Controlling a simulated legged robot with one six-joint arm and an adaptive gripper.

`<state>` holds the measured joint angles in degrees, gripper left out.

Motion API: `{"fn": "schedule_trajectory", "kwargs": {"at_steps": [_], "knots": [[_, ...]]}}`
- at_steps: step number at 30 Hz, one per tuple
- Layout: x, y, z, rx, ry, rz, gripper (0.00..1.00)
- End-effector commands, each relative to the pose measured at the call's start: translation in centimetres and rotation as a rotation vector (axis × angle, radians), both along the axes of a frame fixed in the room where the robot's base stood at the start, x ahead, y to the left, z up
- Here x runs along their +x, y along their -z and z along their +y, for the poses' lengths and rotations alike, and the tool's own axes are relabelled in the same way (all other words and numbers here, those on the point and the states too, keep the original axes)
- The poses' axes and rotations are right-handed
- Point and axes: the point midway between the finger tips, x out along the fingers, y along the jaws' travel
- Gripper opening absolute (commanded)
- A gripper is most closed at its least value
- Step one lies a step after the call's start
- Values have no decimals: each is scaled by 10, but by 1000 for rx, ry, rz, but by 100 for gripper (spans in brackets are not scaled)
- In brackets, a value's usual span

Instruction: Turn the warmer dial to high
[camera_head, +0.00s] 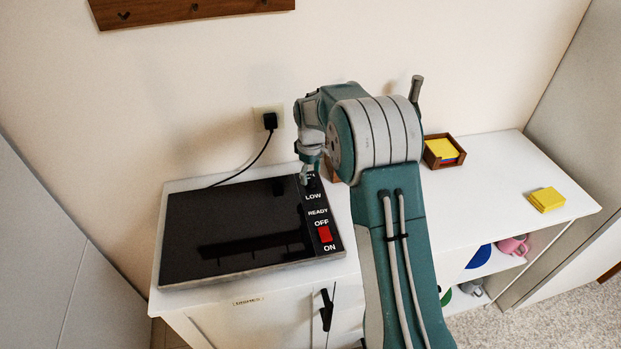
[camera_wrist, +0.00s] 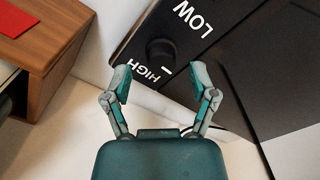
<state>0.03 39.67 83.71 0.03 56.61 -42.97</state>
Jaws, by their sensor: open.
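The warmer (camera_head: 205,215) is a flat black plate on the white counter, plugged into the wall. Its control strip along the right carries the labels LOW, READY, OFF and ON. The black round dial (camera_wrist: 159,50) sits between the words LOW and HIGH in the wrist view. A short white mark shows just below it; I cannot tell whether it belongs to the dial. My gripper (camera_wrist: 160,80) is open, its fingertips apart just short of the dial in the picture, over the word HIGH. In the head view my gripper (camera_head: 308,172) hides the dial at the strip's far end.
A red switch (camera_head: 325,234) sits on the strip between OFF and ON. A wooden box (camera_wrist: 45,55) with red inside stands close to the gripper. A wooden holder (camera_head: 443,160) with yellow squares and a yellow stack (camera_head: 546,199) are on the right. The counter between them is clear.

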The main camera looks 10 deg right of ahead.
Motion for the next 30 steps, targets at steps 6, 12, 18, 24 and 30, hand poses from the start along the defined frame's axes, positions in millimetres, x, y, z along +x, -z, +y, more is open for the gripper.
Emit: {"fn": "schedule_trajectory", "kwargs": {"at_steps": [6, 12, 18, 24, 30], "knots": [[0, 20, 1, -1, 0, 1, 74], [0, 22, 1, -1, 0, -1, 74], [0, 22, 1, -1, 0, -1, 21], [0, 22, 1, -1, 0, 1, 0], [0, 23, 1, 0, 16, 1, 0]]}}
